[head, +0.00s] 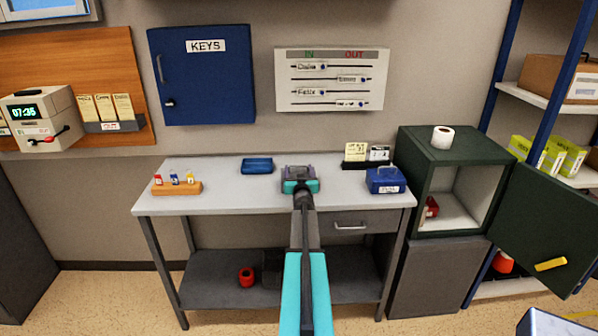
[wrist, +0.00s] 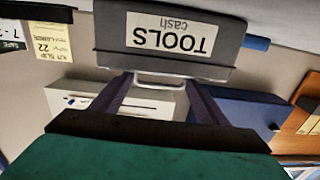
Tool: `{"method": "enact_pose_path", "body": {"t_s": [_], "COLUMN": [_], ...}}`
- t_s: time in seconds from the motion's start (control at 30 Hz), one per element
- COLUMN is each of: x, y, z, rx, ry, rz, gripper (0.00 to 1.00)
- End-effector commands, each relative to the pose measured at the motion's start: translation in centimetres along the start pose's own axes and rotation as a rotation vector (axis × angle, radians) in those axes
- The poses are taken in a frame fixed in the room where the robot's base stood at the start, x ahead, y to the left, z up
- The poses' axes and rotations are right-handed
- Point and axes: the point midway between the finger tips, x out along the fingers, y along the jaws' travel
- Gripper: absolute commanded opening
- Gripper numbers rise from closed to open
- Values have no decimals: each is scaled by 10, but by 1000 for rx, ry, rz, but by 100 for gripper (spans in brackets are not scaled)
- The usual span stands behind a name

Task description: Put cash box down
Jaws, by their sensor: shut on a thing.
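A dark grey box (wrist: 168,63) hangs by its wire handle at my gripper in the wrist view, which is upside down. Its white label reads "TOOLS" and "cash". My gripper (wrist: 160,90) is shut on the handle. In the head view my gripper (head: 300,184) is over the middle of the grey desk (head: 225,190), and the box (head: 297,170) shows mostly hidden behind it. I cannot tell whether its underside touches the desk. A blue box (head: 385,182) with a handle and a white label stands at the desk's right end.
A wooden block with stamps (head: 177,188) is at the desk's left and a blue tray (head: 257,166) at its back. A card holder (head: 368,163) stands behind the blue box. An open green safe (head: 408,185) stands to the right.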

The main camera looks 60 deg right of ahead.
Motion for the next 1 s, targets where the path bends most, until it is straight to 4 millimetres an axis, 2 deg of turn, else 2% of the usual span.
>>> {"method": "enact_pose_path", "body": {"t_s": [0.1,0.13,0.23,0.67,1.0], "x": [0,0,0,0,-21], "y": [0,0,0,0,1], "z": [-1,2,1,-1,0], "rx": [0,0,0,0,1], "ry": [6,0,0,0,0], "rz": [-1,0,0,1,1], "gripper": [5,70,86,87,87]}}
